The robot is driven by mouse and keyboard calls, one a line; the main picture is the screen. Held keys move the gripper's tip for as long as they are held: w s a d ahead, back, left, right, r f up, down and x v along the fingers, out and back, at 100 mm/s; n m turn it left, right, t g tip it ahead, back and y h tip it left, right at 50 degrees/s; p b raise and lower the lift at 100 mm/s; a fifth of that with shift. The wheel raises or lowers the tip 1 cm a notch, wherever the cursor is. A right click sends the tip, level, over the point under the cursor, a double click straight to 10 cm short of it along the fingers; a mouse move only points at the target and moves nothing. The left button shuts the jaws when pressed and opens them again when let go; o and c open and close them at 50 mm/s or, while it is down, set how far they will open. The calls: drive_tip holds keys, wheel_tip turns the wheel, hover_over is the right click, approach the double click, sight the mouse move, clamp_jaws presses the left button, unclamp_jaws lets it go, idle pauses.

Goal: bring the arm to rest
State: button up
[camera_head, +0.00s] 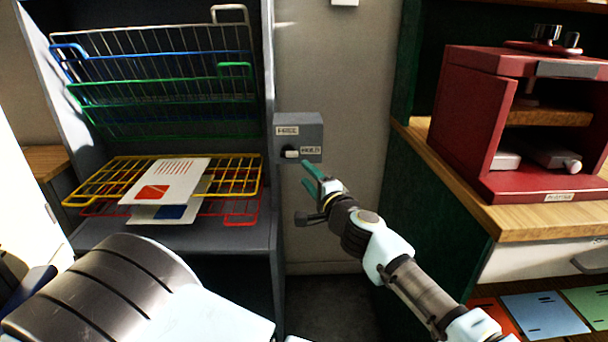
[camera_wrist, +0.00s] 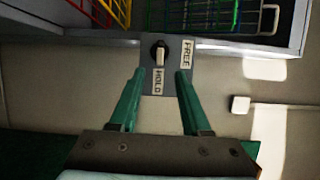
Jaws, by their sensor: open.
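My gripper (camera_head: 312,182) is in the middle of the head view, at the end of my arm that reaches in from the lower right. Its green fingers also show in the wrist view (camera_wrist: 157,85), apart and with nothing between them. They point toward a grey switch box (camera_head: 300,124) with labels reading FREE and HOLD. The box also shows in the wrist view (camera_wrist: 177,82), ahead of the fingertips. Its white switch lever (camera_head: 291,153) is at the HOLD side. I cannot tell if the fingertips touch the box.
A grey rack (camera_head: 270,200) on the left has raised wire shelves and lowered yellow (camera_head: 235,175) and red ones bearing printed cards (camera_head: 165,182). A red press (camera_head: 465,125) stands on a wooden counter (camera_head: 520,222) at right. Coloured cards (camera_head: 543,315) lie below it.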

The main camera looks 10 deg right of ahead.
drive_tip(key=a+f+n+g+y, duration=0.3)
drive_tip(key=a+f, duration=0.1)
drive_tip(key=a, duration=0.4)
drive_tip(key=a+f+n+g+y, duration=0.2)
drive_tip(key=a+f+g, duration=0.2)
drive_tip(key=a, duration=0.3)
drive_tip(key=s+a+f+n+g+h+p, duration=0.1)
drive_tip(key=s+a+f+n+g+p, duration=0.1)
drive_tip(key=s+a+f+n+g, duration=0.65)
wheel_tip(320, 180, up, 22)
drive_tip(key=s+n+h+p, duration=0.1)
drive_tip(key=s+h, duration=0.2)
drive_tip(key=h, duration=0.5)
drive_tip(key=shift+d, duration=0.45)
drive_tip(key=shift+g, duration=0.25)
